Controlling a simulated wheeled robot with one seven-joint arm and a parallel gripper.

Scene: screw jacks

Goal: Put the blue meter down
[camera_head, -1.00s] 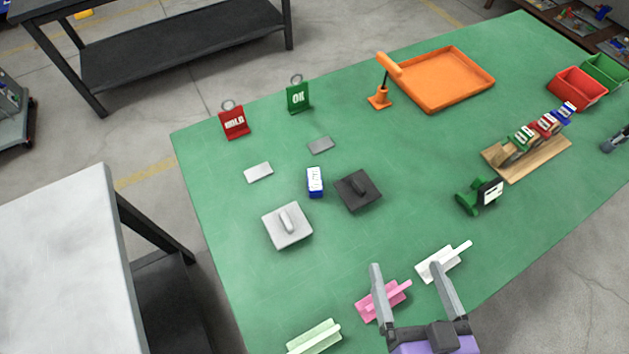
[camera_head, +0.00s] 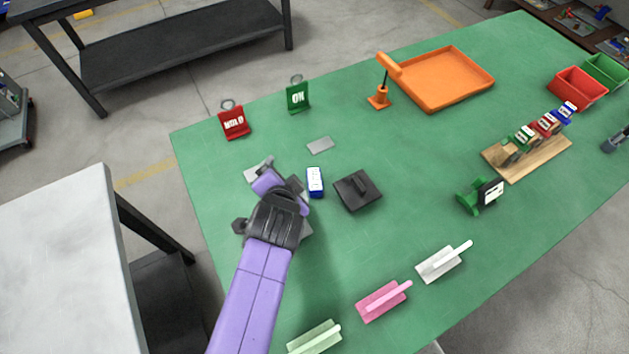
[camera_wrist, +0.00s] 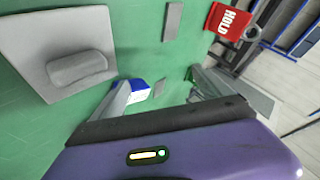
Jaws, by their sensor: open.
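The blue meter (camera_head: 315,183), a small block with a white face, stands on the green table between the light and dark plates in the head view. In the wrist view the blue meter (camera_wrist: 142,84) shows beside the left finger, which partly hides it. My gripper (camera_head: 279,174) is open and empty, left of the meter in the head view and apart from it. In the wrist view the fingers of my gripper (camera_wrist: 160,78) are spread wide with nothing held between them.
The light grey plate with a handle (camera_wrist: 50,55) is mostly hidden by my arm in the head view. A dark handled plate (camera_head: 358,190) lies right of the meter. Red HOLD (camera_head: 234,122) and green OK (camera_head: 298,97) signs stand behind. Table centre is clear.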

